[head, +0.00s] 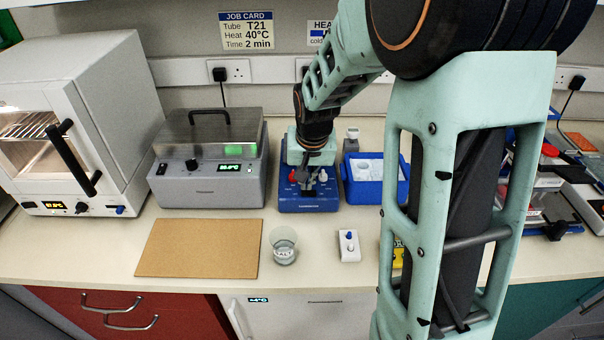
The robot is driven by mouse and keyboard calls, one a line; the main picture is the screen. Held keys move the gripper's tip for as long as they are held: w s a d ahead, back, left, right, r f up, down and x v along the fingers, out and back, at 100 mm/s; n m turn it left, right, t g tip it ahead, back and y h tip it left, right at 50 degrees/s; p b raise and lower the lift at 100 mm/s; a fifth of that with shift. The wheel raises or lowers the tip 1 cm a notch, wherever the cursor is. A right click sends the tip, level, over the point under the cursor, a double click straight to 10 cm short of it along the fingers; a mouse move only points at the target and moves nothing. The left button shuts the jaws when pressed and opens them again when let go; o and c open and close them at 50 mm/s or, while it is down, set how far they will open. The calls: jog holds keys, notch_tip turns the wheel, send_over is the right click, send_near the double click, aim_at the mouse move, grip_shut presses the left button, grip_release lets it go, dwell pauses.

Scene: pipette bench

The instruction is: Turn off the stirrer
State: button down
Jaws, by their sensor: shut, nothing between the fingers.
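The stirrer appears to be the blue unit (310,207) on the bench, left of the blue tub. Its front shows a red knob (292,177) on the left and a pale knob (323,177) on the right. My gripper (308,188) is shut and empty, pointing down at the front of this unit, between the two knobs in the picture. I cannot tell whether it touches the unit. My arm and gripper hide the top and middle of the unit, and any switch there is hard to make out.
A grey lidded bath (205,185) stands left of the unit, and a blue tub (377,190) stands close on its right. An oven (85,120) stands far left.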

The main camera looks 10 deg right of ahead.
jog(key=shift+a+f, duration=0.1)
jog(key=shift+f, duration=0.55)
jog(key=shift+a+f+b, duration=0.15)
jog(key=shift+f+b, duration=0.35)
jog(key=shift+b, duration=0.2)
jog(key=shift+r, duration=0.15)
